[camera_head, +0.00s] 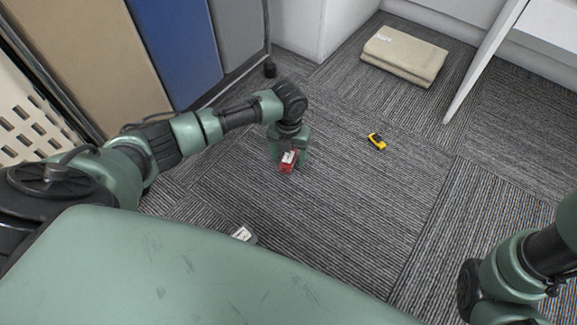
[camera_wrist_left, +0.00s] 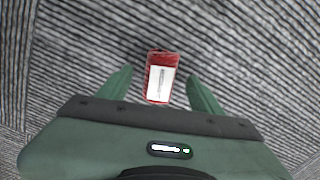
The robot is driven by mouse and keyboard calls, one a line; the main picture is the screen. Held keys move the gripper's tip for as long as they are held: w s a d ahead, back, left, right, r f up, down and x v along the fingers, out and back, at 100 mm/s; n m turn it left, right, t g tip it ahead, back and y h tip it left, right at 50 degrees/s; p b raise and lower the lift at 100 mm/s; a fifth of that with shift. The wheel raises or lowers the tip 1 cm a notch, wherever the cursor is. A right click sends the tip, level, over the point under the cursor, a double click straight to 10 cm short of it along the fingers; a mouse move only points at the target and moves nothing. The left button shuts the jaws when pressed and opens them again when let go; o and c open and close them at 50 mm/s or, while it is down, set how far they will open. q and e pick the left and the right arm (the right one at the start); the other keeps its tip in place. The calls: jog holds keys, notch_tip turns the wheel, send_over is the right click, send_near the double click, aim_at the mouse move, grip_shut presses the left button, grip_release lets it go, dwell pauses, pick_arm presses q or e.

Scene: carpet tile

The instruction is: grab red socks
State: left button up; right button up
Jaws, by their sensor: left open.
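The red socks (camera_head: 287,166) are a small red bundle with a white label, on the grey striped carpet in the head view. In the left wrist view the red socks (camera_wrist_left: 161,58) show between and slightly beyond the fingertips. My left gripper (camera_head: 289,158) reaches down over them from the left arm. In the left wrist view its two green fingers (camera_wrist_left: 158,82) are spread apart, one on each side of the socks, with gaps between. My right arm shows at the lower right of the head view, but its gripper is out of the picture.
A yellow toy-like object (camera_head: 376,141) lies on the carpet to the right. A folded beige cloth (camera_head: 404,55) lies at the back. A pale item (camera_head: 243,233) is partly hidden near my base. A rack with coloured panels (camera_head: 172,45) stands at left; white furniture (camera_head: 487,60) at right.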

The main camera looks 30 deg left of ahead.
pick_arm(q)
jog(key=shift+f, duration=0.65)
jog(key=shift+r, duration=0.1)
jog(key=shift+c, duration=0.3)
grip_shut()
jog(key=shift+r, duration=0.1)
